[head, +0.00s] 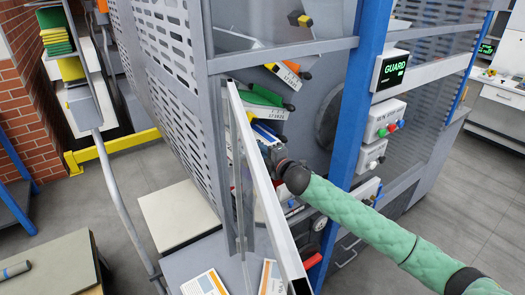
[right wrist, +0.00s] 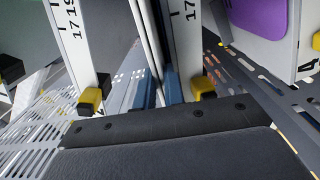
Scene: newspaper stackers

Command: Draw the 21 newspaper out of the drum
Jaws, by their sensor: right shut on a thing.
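My right gripper (head: 262,133) reaches through the open front of the grey machine, among the pockets of the drum. In the right wrist view its two blue fingertips (right wrist: 158,94) are shut on a thin upright newspaper (right wrist: 155,38). I cannot read a 21 on it. White plates marked 17 stand left (right wrist: 72,38) and right (right wrist: 183,35) of the fingers, each with a yellow and black end piece. In the head view a green drum item (head: 265,97) lies just above the gripper. My left gripper is not in view.
A pale frame bar (head: 262,185) slants across the opening, close to my right arm. A blue post (head: 362,95) stands to its right, with a GUARD display (head: 391,74). Papers (head: 205,284) lie on the shelf below.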

